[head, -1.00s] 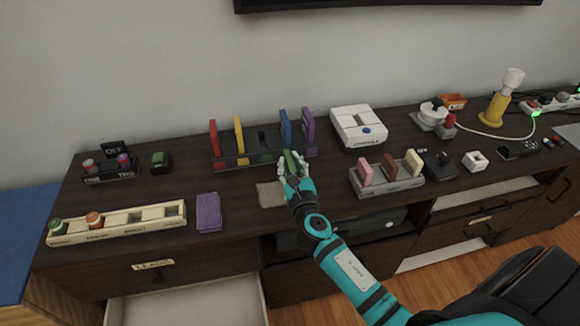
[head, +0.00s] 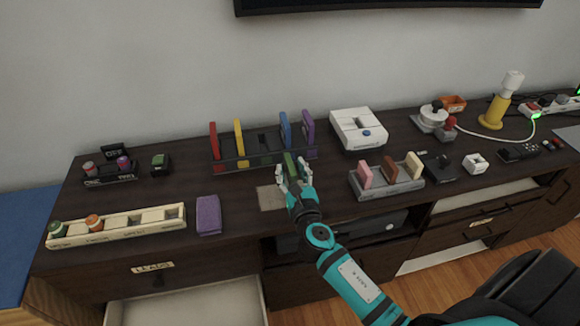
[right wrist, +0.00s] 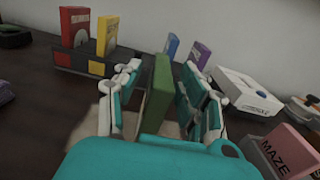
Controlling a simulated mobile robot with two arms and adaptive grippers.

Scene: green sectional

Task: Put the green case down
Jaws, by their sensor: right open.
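The green case (head: 290,166) stands upright on the dark cabinet top, in front of the rack with the coloured cases. In the right wrist view the green case (right wrist: 158,92) is between my open fingers, with a gap on each side. My right gripper (head: 293,178) is open around it; it also shows in the right wrist view (right wrist: 155,100). A beige square mat (head: 270,198) lies just left of and below the gripper. Whether the case's lower edge rests on the mat is hidden by the hand. My left gripper is not in view.
The case rack (head: 230,165) holds red, yellow, blue and purple cases and has an empty-looking slot. A grey rack (head: 395,189) with pink, brown and cream cases stands to the right. A white console (head: 350,122) is behind it. A purple cloth (head: 208,222) lies at left.

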